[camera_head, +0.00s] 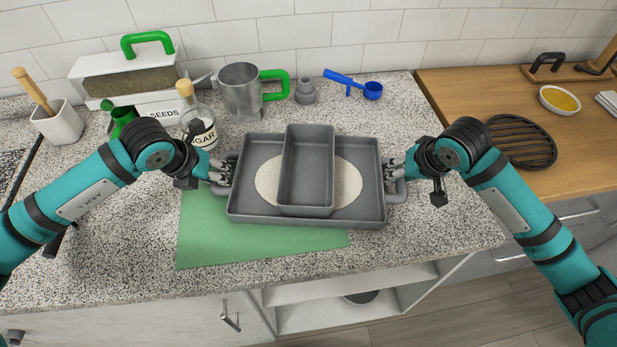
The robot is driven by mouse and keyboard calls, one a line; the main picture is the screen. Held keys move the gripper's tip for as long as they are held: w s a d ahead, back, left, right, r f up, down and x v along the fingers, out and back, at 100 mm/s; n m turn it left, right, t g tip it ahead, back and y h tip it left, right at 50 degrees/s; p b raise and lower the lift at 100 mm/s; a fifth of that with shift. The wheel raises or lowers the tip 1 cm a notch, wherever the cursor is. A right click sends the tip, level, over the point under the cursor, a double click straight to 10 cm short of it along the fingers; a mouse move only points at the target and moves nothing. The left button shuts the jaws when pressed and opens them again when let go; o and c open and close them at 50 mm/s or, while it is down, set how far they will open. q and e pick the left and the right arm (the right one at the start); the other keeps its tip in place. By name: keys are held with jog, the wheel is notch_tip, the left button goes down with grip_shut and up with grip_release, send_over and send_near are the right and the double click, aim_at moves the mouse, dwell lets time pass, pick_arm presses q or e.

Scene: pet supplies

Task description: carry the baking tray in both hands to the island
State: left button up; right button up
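The grey baking tray (255,207) is at the middle of the speckled counter, over part of a green mat. A round pale sheet (268,182) lies in it, with a grey loaf pan (308,165) on top. My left gripper (222,172) is at the tray's left handle. My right gripper (393,172) is at its right handle (398,190). The fingers are small and overlap the handles, so I cannot tell whether they are closed. I cannot tell whether the tray rests on the counter or is slightly raised. I cannot identify the island with certainty.
The green mat (205,235) lies on the speckled counter (440,235). A wooden surface (470,100) at right holds a black grate (522,142) and a bowl (559,101).

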pick_arm(q)
grip_shut()
pick_arm(e)
grip_shut()
pick_arm(q)
jog(key=shift+r, duration=0.1)
pick_arm(e)
jog(key=shift+r, duration=0.1)
